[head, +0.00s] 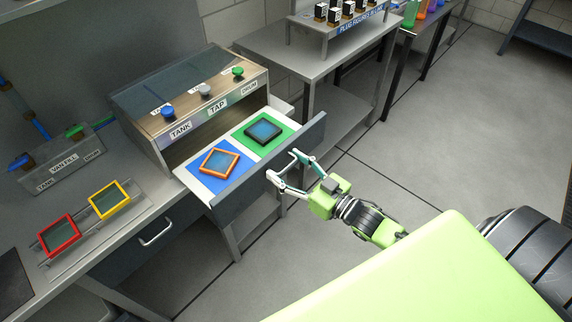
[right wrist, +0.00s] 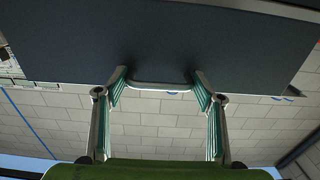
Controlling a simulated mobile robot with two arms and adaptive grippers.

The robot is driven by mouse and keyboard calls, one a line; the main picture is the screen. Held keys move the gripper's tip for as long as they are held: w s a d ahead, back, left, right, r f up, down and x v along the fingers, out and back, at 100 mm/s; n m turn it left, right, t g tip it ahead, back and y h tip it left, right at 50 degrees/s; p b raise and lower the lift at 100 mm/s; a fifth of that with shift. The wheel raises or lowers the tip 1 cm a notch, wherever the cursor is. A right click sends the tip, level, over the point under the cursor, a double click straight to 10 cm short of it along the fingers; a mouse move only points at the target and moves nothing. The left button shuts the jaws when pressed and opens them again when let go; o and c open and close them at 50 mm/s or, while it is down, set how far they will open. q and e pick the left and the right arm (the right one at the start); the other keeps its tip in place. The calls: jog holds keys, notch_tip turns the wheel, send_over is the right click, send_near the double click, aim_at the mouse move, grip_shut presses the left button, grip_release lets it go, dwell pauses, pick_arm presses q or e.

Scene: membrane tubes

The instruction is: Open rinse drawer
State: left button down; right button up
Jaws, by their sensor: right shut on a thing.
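The rinse drawer (head: 268,165) stands pulled out from the wooden cabinet (head: 160,125) labelled TANK, TAP and DRUM. Inside it, an orange-framed tile (head: 219,161) lies on a blue pad and a black-framed tile (head: 263,131) lies on a green pad. My right gripper (head: 284,167) is at the drawer's dark front panel, its fingers at the two ends of the handle. The right wrist view shows the handle (right wrist: 160,87) between the fingertips against the front panel (right wrist: 160,40). My left gripper is out of view.
A red frame (head: 59,235) and a yellow frame (head: 109,200) sit on a rack on the bench at left. A dark drawer with a handle (head: 156,236) is shut under the bench. A grey table (head: 310,50) stands behind. The floor at right is clear.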

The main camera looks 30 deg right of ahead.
jog(key=shift+d+r, duration=0.1)
jog(key=o, duration=1.3)
jog(key=shift+c, duration=0.2)
jog(key=v, duration=1.2)
jog(key=s+d+f+m+g+h, duration=0.1)
jog(key=s+f+g+h, duration=0.2)
jog(key=f, duration=0.8)
jog(key=s+d+f+m+g+h, duration=0.15)
jog(key=s+f, duration=0.25)
jog(key=f, duration=0.8)
jog(key=s+d+f+g+h, duration=0.2)
jog(key=s+f+g, duration=0.15)
jog(key=f, duration=0.75)
jog(key=s+a+f+g, duration=0.4)
jog(key=s+f, duration=0.4)
jog(key=s, duration=0.3)
jog(key=s+a+f+g+b, duration=0.1)
jog(key=s+a+f+g, duration=0.3)
jog(key=s+a+f, duration=0.3)
jog(key=s+f+n, duration=0.1)
jog(key=s, duration=0.3)
jog(key=shift+a+f, duration=0.15)
jog(key=shift+f, duration=0.2)
